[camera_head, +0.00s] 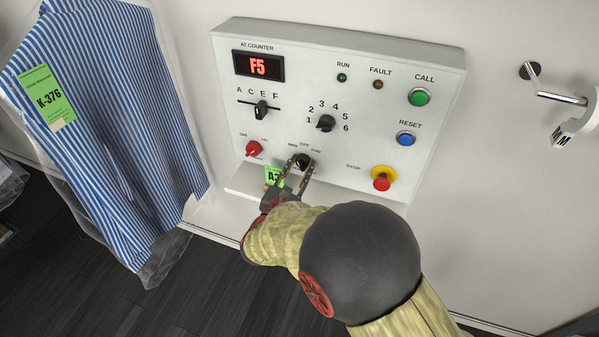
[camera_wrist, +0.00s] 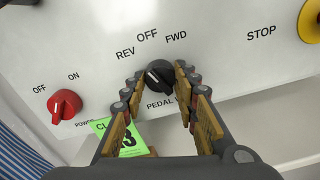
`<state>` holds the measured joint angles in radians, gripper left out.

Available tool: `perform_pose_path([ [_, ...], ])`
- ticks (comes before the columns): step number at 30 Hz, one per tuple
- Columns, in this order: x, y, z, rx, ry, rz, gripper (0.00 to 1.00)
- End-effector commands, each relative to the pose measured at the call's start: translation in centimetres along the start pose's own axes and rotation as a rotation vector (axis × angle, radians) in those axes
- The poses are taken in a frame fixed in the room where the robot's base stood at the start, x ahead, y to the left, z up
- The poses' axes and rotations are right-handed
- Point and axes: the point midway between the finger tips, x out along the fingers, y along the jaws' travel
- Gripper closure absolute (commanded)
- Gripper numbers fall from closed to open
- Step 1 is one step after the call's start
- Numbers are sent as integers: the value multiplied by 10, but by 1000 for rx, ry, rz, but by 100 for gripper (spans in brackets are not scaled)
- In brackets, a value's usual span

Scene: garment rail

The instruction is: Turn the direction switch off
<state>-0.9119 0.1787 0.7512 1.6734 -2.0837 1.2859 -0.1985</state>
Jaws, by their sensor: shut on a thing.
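The direction switch is a black rotary knob (camera_head: 303,160) low on the white control panel (camera_head: 215,75), labelled REV, OFF and FWD. In the wrist view the knob (camera_wrist: 160,78) sits between my fingertips, with a pale mark on its upper left face, seemingly toward REV. The exact pointer angle is hard to tell. My gripper (camera_head: 300,165) reaches up from below and is shut on the knob, one finger on each side. In the wrist view the gripper (camera_wrist: 160,74) partly covers the PEDAL lettering below the knob.
A red power knob (camera_wrist: 65,105) is left of the switch; a red stop button (camera_head: 381,179) on yellow is at right. A green tag (camera_wrist: 120,138) hangs below. Counter slider (camera_head: 261,110), numbered dial (camera_head: 326,123) and a striped shirt (camera_head: 105,110) are nearby.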

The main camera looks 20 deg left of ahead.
Motion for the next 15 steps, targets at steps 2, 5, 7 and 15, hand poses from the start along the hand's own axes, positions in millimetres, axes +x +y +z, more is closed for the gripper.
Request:
perform_pose_path([
  [2, 0, -1, -3, 63, -1, 1, 96],
  [5, 0, -1, -3, 142, -2, 1, 96],
  [7, 0, -1, -3, 195, -2, 1, 96],
  [15, 0, -1, -2, 352, -1, 0, 96],
])
